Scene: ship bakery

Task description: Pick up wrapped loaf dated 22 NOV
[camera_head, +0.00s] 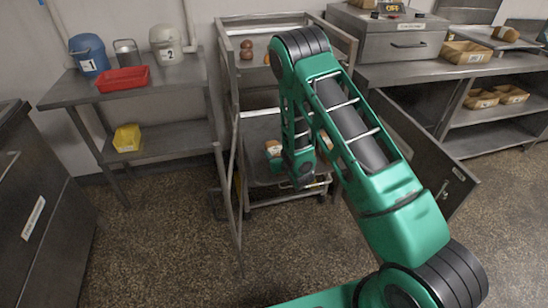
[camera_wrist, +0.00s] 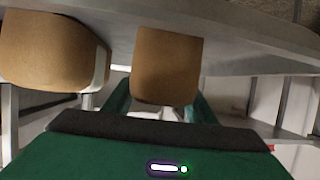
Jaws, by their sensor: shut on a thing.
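In the wrist view a brown loaf (camera_wrist: 168,62) sits between the two green fingers of my gripper (camera_wrist: 163,102), which is shut on it. No date is readable on this loaf. A second brown loaf (camera_wrist: 48,52) is beside it on the left, with a pale label strip on its right edge and a gap between them. In the head view my arm reaches into the metal rack and hides the fingers. One loaf (camera_head: 273,147) shows left of my wrist and part of another (camera_head: 326,139) shows to its right. I cannot tell which one is held.
The rack's tray (camera_head: 262,127) and upright posts (camera_head: 238,170) are close around my arm. An open door panel (camera_head: 420,160) stands at the right. A left table (camera_head: 180,80) holds a red bin (camera_head: 124,80). The floor in front is clear.

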